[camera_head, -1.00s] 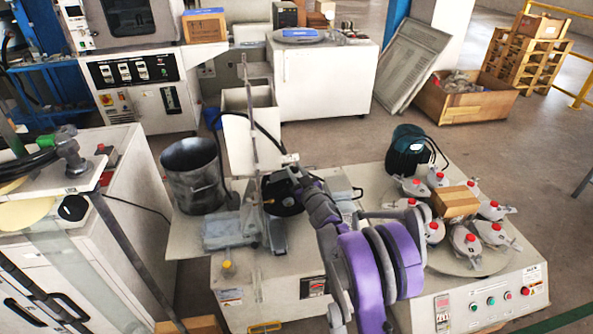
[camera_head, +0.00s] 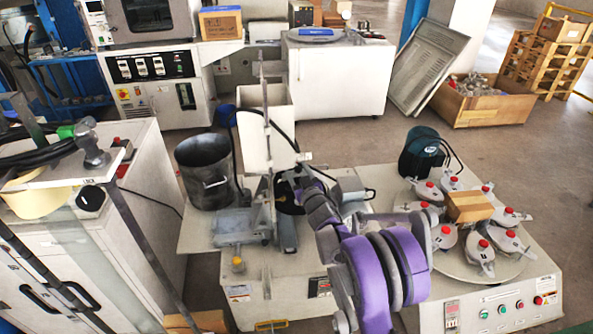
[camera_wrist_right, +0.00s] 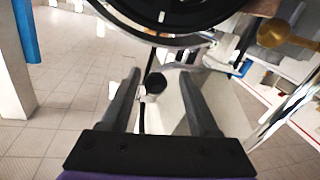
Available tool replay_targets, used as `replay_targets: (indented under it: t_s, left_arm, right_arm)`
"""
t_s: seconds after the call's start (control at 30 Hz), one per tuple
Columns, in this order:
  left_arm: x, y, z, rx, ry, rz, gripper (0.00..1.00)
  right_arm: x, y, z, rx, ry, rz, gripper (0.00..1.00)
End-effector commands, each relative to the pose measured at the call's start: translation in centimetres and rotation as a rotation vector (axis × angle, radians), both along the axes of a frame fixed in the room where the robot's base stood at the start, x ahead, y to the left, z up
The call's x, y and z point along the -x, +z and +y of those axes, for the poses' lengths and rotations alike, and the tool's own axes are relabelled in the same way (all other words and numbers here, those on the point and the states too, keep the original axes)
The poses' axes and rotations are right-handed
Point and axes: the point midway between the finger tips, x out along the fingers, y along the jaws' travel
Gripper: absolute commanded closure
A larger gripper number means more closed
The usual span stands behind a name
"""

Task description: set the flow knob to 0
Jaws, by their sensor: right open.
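In the right wrist view, a small round black knob (camera_wrist_right: 155,83) shows between the fingers of my right gripper (camera_wrist_right: 160,76), at about their tips. The fingers are apart, one on each side of it in the picture, and I see no contact. I cannot read any marking or setting on it, nor confirm that it is the flow knob. In the head view, my purple right arm reaches to the middle machine (camera_head: 285,290), and its gripper is hard to make out beside the black round part (camera_head: 290,193). My left gripper is not in view.
A dark wheel-like ring (camera_wrist_right: 170,20) crosses the top of the wrist view. A metal bucket (camera_head: 205,170) and a white upright box (camera_head: 263,135) stand near the arm. A round plate with several red-capped holders (camera_head: 480,255) is to the right.

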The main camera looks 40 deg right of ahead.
Motion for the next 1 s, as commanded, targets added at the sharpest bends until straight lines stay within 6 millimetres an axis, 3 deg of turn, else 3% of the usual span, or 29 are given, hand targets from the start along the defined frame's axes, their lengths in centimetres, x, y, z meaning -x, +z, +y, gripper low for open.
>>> replay_targets:
  t_s: [0.17,0.6,1.0]
  left_arm:
    - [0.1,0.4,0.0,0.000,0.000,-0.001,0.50]
    - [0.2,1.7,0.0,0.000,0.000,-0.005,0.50]
    - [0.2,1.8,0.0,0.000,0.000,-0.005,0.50]
  right_arm:
    - [1.5,0.1,0.4,-0.001,-0.001,0.000,0.39]
    - [9.1,0.1,2.9,0.000,0.001,-0.001,0.39]
    - [10.3,0.0,3.3,0.000,0.001,0.000,0.39]
